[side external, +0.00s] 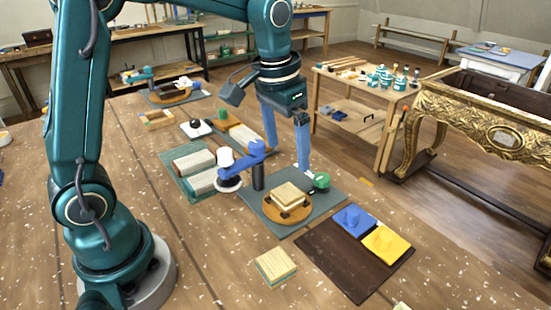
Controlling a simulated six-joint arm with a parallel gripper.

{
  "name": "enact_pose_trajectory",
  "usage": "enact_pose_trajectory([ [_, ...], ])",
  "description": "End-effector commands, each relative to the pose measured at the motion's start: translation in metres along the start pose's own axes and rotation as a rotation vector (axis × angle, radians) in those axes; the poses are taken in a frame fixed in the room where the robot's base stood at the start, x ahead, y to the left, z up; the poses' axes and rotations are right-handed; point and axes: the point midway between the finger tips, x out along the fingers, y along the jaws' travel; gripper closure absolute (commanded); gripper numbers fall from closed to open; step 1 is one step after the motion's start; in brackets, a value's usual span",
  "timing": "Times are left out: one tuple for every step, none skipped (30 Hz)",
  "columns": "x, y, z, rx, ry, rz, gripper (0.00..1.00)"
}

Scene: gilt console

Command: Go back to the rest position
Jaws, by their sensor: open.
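My gripper (288,158) hangs pointing down over the table (140,235), its two blue-grey fingers apart with nothing visible between them. Its fingertips appear above or just behind a grey mat (268,222); the exact height is hard to tell. On that mat, a round wooden plate (271,210) carries a stack of pale wooden blocks (289,196). A dark post with a blue arm (250,158) stands left of the fingers, and a green knob (321,181) lies near the right fingertip. Whether the fingers touch anything is unclear.
A teal tray (190,194) with wooden blocks lies to the left. In front are a dark board (335,262) with blue (353,219) and yellow (387,243) pads and a loose block (276,265). A gilt console (480,118) and a low wooden stand (350,120) are at right.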

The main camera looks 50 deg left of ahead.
Motion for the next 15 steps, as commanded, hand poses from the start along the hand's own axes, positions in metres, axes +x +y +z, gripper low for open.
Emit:
enact_pose_trajectory([
  [-0.015,0.002,0.006,0.003,0.042,-0.002,0.04],
  [-0.022,0.003,0.011,0.004,0.060,-0.002,0.04],
  [-0.030,0.004,0.017,0.005,0.084,-0.003,0.04],
  [-0.036,0.005,0.022,0.006,0.102,-0.004,0.04],
  [-0.041,0.006,0.027,0.007,0.121,-0.004,0.04],
  [-0.047,0.007,0.035,0.007,0.144,-0.004,0.04],
  [-0.051,0.008,0.041,0.008,0.161,-0.005,0.04],
  [-0.055,0.009,0.047,0.008,0.177,-0.005,0.04],
  [-0.059,0.010,0.054,0.008,0.199,-0.005,0.04],
  [-0.062,0.010,0.060,0.008,0.217,-0.005,0.04],
  [-0.064,0.011,0.067,0.008,0.233,-0.004,0.04],
  [-0.066,0.012,0.076,0.008,0.253,-0.004,0.04],
  [-0.067,0.013,0.082,0.008,0.268,-0.004,0.04],
  [-0.067,0.013,0.088,0.007,0.283,-0.003,0.04],
  [-0.067,0.014,0.096,0.006,0.300,-0.003,0.04],
])
